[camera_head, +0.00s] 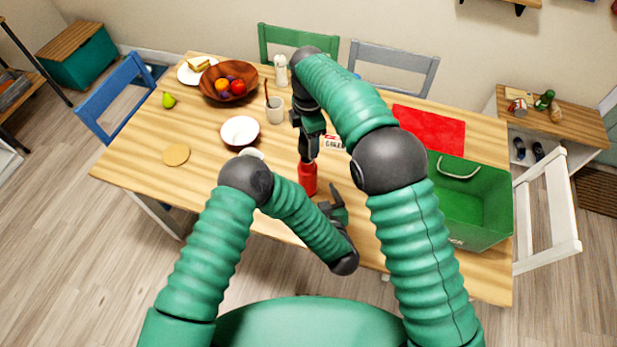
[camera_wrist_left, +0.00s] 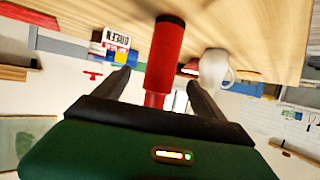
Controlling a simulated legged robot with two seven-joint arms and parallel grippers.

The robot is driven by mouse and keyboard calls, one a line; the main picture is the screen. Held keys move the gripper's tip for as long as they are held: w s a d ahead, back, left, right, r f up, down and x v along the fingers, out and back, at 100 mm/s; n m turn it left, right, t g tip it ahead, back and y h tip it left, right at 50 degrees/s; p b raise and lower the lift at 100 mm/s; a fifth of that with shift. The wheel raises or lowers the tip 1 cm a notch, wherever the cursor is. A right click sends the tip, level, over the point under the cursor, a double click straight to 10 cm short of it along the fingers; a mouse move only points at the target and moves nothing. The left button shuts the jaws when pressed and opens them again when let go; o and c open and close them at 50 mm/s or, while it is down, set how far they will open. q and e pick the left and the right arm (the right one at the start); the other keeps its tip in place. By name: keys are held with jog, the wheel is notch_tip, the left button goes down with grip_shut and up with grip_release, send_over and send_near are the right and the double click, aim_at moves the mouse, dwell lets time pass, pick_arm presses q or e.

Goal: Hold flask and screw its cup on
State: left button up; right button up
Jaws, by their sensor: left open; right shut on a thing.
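The red flask (camera_head: 308,180) stands upright on the wooden table, in front of me near the middle. In the left wrist view the flask (camera_wrist_left: 166,55) runs between the fingers, with a black band at its table end and a narrower red part at the other. My left gripper (camera_head: 335,200) is open, low and just right of the flask; its fingers are on either side of it in the wrist view. My right gripper (camera_head: 308,156) points down over the flask's top, shut on the cup, which its fingers mostly hide. I cannot tell whether cup and flask touch.
A white bowl (camera_head: 240,131), a fruit bowl (camera_head: 212,91) and a grey cup (camera_head: 275,112) lie farther left. A lettered card (camera_head: 333,143) is behind the flask. A white mug (camera_wrist_left: 215,69) shows in the wrist view.

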pick_arm(q)
jog(key=x, duration=1.2)
jog(key=shift+w+a+f, duration=0.15)
jog(key=shift+w+f, duration=0.1)
jog(key=shift+f, duration=0.05)
jog(key=shift+a+r, duration=0.1)
jog(key=c, duration=0.4)
grip_shut()
